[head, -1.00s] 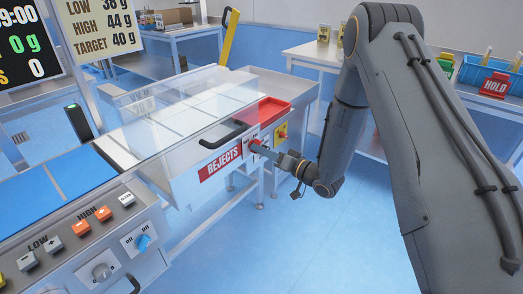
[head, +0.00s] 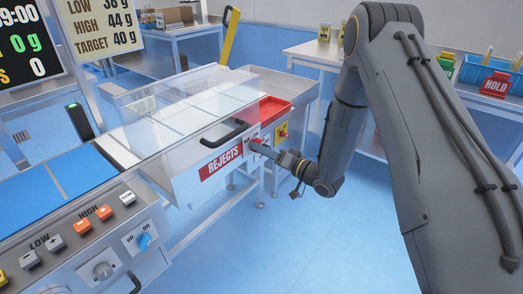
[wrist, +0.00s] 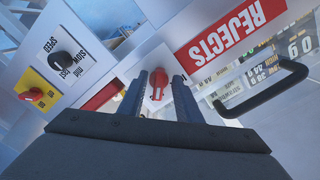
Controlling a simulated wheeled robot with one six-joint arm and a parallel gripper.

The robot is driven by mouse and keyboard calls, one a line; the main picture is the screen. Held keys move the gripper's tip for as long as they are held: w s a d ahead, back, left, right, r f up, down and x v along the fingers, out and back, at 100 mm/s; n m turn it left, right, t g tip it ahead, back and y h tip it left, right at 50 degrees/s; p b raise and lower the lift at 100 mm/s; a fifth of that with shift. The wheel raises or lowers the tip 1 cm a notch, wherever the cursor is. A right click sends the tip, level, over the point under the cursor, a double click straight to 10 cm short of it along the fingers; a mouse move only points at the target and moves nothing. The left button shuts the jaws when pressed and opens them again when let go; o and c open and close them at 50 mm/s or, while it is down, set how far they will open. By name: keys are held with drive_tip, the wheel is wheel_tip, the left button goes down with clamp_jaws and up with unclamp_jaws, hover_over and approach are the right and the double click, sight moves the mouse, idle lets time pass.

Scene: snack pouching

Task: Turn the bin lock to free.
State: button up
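The bin lock is a red knob (wrist: 158,82) on a white plate on the front of the rejects bin, right of the red REJECTS label (head: 221,163). In the wrist view its grip stands roughly upright in the picture. My gripper (wrist: 160,77) is open, with one finger on each side of the knob and a visible gap to each. In the head view my gripper (head: 258,147) reaches the bin front from the right and mostly covers the knob. The lock's markings are not readable.
The black bin handle (wrist: 262,86) is close on the right in the wrist view. A black speed dial (wrist: 63,61) and a red knob on a yellow plate (wrist: 34,94) are on the left. A red tray (head: 264,110) sits above the lock. Floor to the right is clear.

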drive_tip(key=b+v, duration=0.1)
drive_tip(key=v, duration=0.7)
idle(0.4)
drive_tip(key=s+d+r+g+h, duration=0.2)
drive_tip(key=d+g+h, duration=0.1)
drive_tip(key=d+h, duration=0.9)
drive_tip(key=s+r+g+h, duration=0.1)
drive_tip(key=s+g, duration=0.3)
drive_tip(key=s, duration=0.9)
drive_tip(key=s+d+r+m+g+h, duration=0.1)
drive_tip(key=s+r+g, duration=0.3)
drive_tip(key=s, duration=0.8)
drive_tip(key=shift+s+d, duration=0.3)
drive_tip(key=shift+s, duration=0.05)
drive_tip(key=shift+o, duration=0.2)
